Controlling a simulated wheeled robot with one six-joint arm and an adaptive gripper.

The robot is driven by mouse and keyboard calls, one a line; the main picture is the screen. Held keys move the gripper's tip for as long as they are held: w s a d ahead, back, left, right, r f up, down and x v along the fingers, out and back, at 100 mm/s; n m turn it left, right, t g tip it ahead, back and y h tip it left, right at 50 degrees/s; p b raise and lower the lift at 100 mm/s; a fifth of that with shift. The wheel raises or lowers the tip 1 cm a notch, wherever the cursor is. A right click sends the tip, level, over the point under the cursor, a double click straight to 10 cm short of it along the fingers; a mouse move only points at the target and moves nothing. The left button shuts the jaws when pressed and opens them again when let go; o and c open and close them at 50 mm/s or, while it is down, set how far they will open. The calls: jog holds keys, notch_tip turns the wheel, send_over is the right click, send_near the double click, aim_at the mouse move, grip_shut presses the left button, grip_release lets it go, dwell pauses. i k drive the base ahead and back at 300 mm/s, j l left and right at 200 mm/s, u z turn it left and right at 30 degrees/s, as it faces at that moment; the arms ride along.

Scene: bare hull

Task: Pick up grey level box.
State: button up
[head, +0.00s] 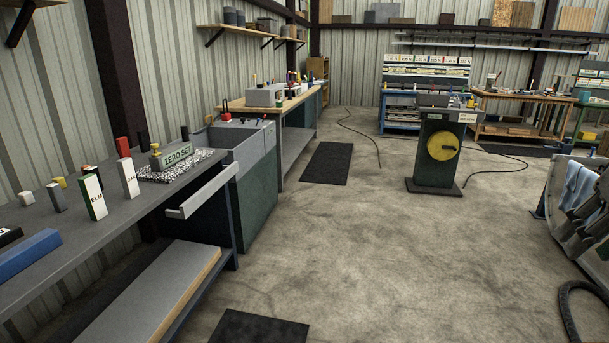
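No box in the head view can be read as the grey level box, so I cannot tell which one it is. A small grey block (56,198) stands on the near workbench (125,215) at the left, and a smaller light grey block (27,199) stands beside it. A larger grey box (265,96) sits on the wooden-topped bench (296,100) further back.
The near bench also holds a blue box (27,255), a white box marked ELM (94,197) and a ZERO SET sign (178,155) on a speckled slab. The concrete floor (350,245) is mostly clear; a pedestal (437,150) stands ahead.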

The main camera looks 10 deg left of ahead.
aim_at(173, 155)
jog(key=i+u, duration=0.1)
jog(key=i, duration=0.85)
jog(key=i+l, duration=0.2)
jog(key=i, duration=0.8)
jog(key=i+j+u, duration=0.15)
jog(key=i+u, duration=0.5)
jog(key=u, duration=0.2)
jog(key=i+u, duration=0.4)
jog(key=i+l+u, duration=0.2)
jog(key=u, duration=0.25)
jog(key=i+u, duration=0.35)
jog(key=i+l+u, duration=0.1)
jog(key=i+u, duration=0.25)
jog(key=i+l+u, duration=0.15)
jog(key=u, duration=0.2)
jog(key=i+l, duration=0.05)
